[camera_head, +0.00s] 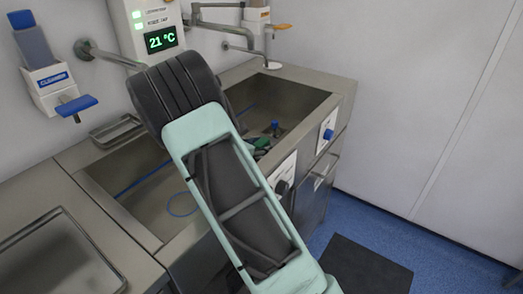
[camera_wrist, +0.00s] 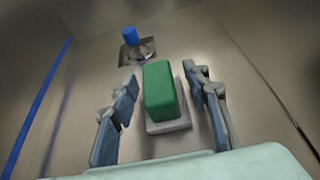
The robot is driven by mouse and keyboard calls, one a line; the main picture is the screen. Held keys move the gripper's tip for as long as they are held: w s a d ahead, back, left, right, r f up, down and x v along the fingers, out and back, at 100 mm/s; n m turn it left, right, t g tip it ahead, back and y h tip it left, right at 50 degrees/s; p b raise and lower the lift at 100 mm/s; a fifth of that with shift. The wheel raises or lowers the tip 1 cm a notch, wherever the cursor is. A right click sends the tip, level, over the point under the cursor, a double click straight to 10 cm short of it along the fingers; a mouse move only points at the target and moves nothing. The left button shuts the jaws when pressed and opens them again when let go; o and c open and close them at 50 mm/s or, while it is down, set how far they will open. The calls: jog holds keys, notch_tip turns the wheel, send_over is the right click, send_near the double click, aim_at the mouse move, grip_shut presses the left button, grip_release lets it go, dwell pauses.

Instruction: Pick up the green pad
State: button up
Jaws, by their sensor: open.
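The green pad (camera_wrist: 160,92) is a green block on a light grey base (camera_wrist: 168,127), lying on the sink floor in the wrist view. My gripper (camera_wrist: 160,78) is open, with one blue-grey finger on each side of the pad and a gap visible on both sides. In the head view a bit of green (camera_head: 262,143) shows in the sink beside my gripper, mostly hidden by my arm. I cannot tell how high the fingertips are above the sink floor.
A blue plug-like piece (camera_wrist: 129,36) stands at the drain (camera_wrist: 138,52) beyond the pad. A blue hose (camera_wrist: 45,105) runs along the left. The steel sink (camera_head: 300,100) has raised walls around the pad. A tray (camera_head: 50,262) lies on the left counter.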

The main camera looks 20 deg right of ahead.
jog(key=shift+c, duration=0.2)
jog(key=c, duration=0.8)
jog(key=shift+r, duration=0.1)
jog(key=shift+c, duration=0.2)
